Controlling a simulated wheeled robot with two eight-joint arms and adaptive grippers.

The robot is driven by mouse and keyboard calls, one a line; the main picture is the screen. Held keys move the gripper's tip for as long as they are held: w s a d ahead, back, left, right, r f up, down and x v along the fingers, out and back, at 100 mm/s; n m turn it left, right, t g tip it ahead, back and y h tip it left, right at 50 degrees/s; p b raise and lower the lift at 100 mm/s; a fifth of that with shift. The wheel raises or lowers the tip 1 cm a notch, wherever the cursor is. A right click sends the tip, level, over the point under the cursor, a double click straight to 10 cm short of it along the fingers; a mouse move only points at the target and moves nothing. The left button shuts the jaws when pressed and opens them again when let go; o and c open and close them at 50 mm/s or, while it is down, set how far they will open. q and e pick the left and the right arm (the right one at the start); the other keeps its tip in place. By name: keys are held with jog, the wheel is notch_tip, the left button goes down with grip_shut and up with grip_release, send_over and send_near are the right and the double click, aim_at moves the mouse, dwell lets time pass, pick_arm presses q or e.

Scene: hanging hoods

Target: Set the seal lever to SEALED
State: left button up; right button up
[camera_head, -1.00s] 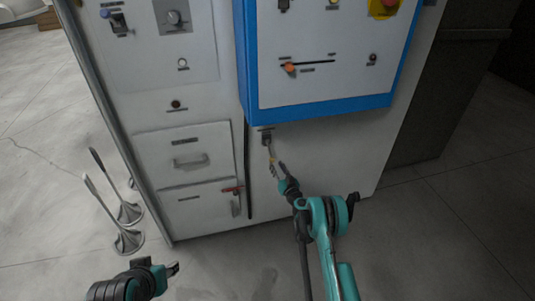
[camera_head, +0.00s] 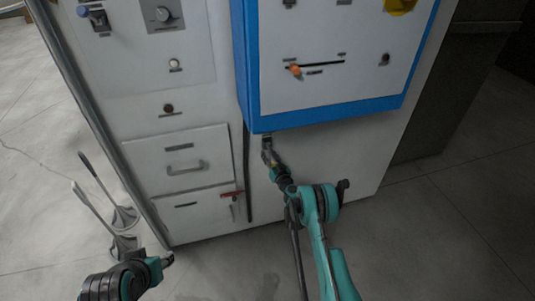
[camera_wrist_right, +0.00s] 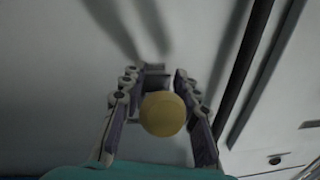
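A lever with a round yellow knob (camera_wrist_right: 162,114) shows in the right wrist view, between the two fingers of my right gripper (camera_wrist_right: 155,85). The fingers stand apart on either side of the knob and do not look closed on it. In the head view my right gripper (camera_head: 268,154) is at the lever's place, just under the blue-framed panel (camera_head: 325,112), and hides most of the lever. The lever's label is too small to read. My left gripper (camera_head: 164,263) is low at the bottom left, away from the cabinet; its fingers are too unclear to judge.
The white cabinet front has a drawer handle (camera_head: 185,168), a red-handled latch (camera_head: 232,194) and an orange-knobbed slider (camera_head: 295,70). Two metal stands (camera_head: 124,218) are on the floor at left. The floor at right is clear.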

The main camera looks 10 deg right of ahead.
aim_at(270, 153)
grip_shut()
jog(key=shift+s+r+g, duration=0.15)
jog(key=shift+g, duration=0.15)
jog(key=shift+s+r+g+p, duration=0.3)
jog(key=shift+r+g+p, duration=0.05)
jog(key=shift+g+p, duration=0.65)
jog(key=g+p, duration=0.1)
jog(key=r+g+p, duration=0.1)
jog(key=g, duration=0.1)
jog(key=shift+s+r+h, duration=0.1)
jog(key=shift+s+h, duration=0.25)
jog(key=shift+h, duration=0.05)
jog(key=shift+s+d+r+m+g+p, duration=0.1)
jog(key=shift+r+m+g+p, duration=0.35)
jog(key=shift+g, duration=0.45)
jog(key=shift+s+r+g+p, duration=0.1)
jog(key=shift+r+g+p, duration=0.2)
jog(key=shift+g, duration=0.6)
jog(key=shift+r, duration=0.4)
